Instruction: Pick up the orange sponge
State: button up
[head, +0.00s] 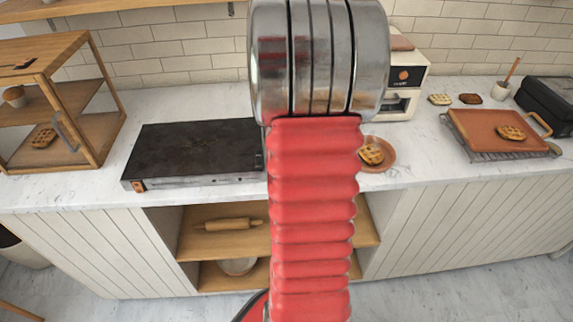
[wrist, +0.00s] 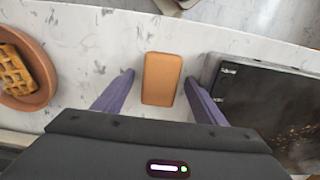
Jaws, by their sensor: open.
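The orange sponge (wrist: 161,77) is a flat rounded block lying on the pale marble counter (wrist: 105,45) in the wrist view. My gripper (wrist: 159,80) is open, with one purple finger on each side of the sponge. Gaps of counter show between the sponge and both fingers. The near end of the sponge is close to the dark gripper body. How high the fingertips are above the counter I cannot tell. In the head view my red and metal arm covers the middle, and neither sponge nor fingers show.
A black griddle (head: 195,150) stands left of my arm; it is right of the sponge in the wrist view (wrist: 265,110). A terracotta plate (head: 387,166) with a waffle (head: 370,154) lies opposite. A white machine (head: 408,75), orange tray (head: 470,125) and wooden shelf (head: 90,150) stand farther out.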

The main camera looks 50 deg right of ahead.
jog(key=shift+c, duration=0.5)
jog(key=c, duration=1.1)
notch_tip(320, 180, up, 10)
dwell(0.4)
